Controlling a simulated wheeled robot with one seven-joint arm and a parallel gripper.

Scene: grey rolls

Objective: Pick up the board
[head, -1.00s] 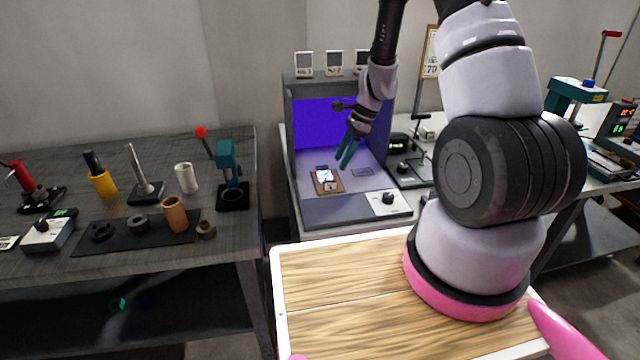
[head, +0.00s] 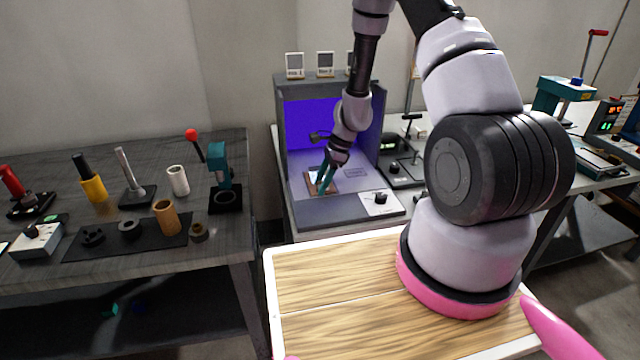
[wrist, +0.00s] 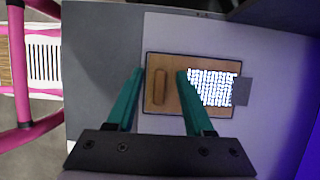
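The board (wrist: 172,106) is a small brown wooden rectangle with a dark edge, a raised wooden bar on one side and a white sheet with black marks on the other. It lies flat on the grey floor of the blue-backed booth. In the head view the board (head: 311,185) is partly covered by my gripper (head: 326,188). In the wrist view my gripper (wrist: 158,72) is open, its two green fingers apart, with the raised bar showing between them. I cannot tell whether the fingertips touch the board.
The booth (head: 280,120) has side walls and a back panel close around my gripper. A control box with a black knob (head: 380,197) sits at its front right. A grey table (head: 60,285) with several tools stands at the left.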

